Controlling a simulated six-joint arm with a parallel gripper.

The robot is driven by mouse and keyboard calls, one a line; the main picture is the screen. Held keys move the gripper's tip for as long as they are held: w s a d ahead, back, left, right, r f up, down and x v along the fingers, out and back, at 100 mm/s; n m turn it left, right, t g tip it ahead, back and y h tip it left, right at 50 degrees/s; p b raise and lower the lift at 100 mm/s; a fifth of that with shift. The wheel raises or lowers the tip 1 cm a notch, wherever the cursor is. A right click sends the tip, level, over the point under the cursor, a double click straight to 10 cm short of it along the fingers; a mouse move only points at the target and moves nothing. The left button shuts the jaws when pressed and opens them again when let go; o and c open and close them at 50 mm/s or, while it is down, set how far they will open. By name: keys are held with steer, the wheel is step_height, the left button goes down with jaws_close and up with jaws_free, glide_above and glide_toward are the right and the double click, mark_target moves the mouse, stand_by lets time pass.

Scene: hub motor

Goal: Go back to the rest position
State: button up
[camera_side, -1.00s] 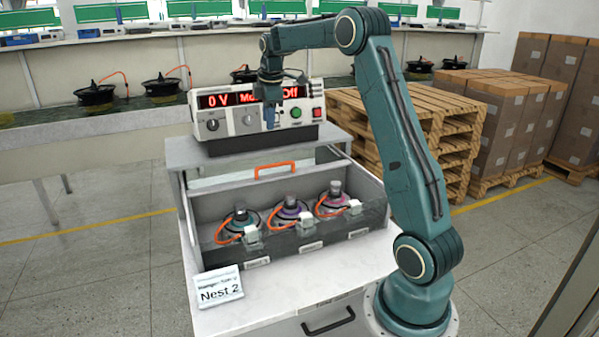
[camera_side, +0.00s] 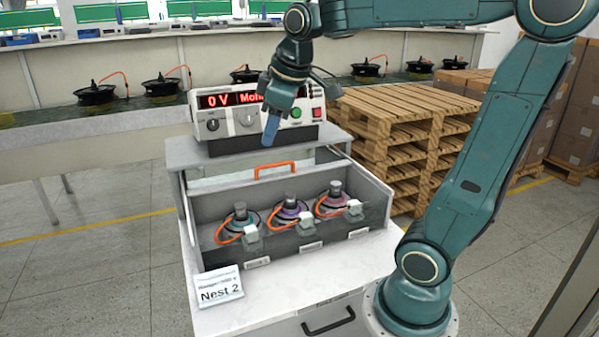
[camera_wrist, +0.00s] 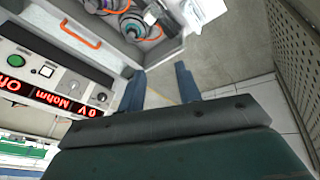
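My gripper (camera_side: 271,128) hangs in the air in front of the meter box, above the back of the tray, with its fingers pointing down. In the wrist view my gripper (camera_wrist: 158,80) shows two blue fingers apart with nothing between them. The tray (camera_side: 340,240) holds three hub motors in a row: one with green (camera_side: 240,217), one with purple (camera_side: 291,208) and one with red (camera_side: 334,195). Each has an orange cable. The tray also shows in the wrist view (camera_wrist: 148,52), at the top.
The meter box (camera_side: 212,126) has a red lit display, partly hidden by my gripper. An orange handle (camera_side: 275,170) stands up behind the motors. A "Nest 2" card (camera_side: 219,287) is at the front left. Wooden pallets (camera_side: 400,125) are stacked at the right. A bench with more motors runs behind.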

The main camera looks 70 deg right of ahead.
steer(key=s+a+f+m, duration=0.1)
steer(key=s+a+f, duration=0.2)
steer(key=s, duration=0.3)
steer(key=s+a+f+m+t+y, duration=0.1)
steer(key=s+a+f+m, duration=0.1)
steer(key=s+a, duration=0.3)
steer(key=shift+s+f, duration=0.4)
steer(key=shift+s, duration=0.65)
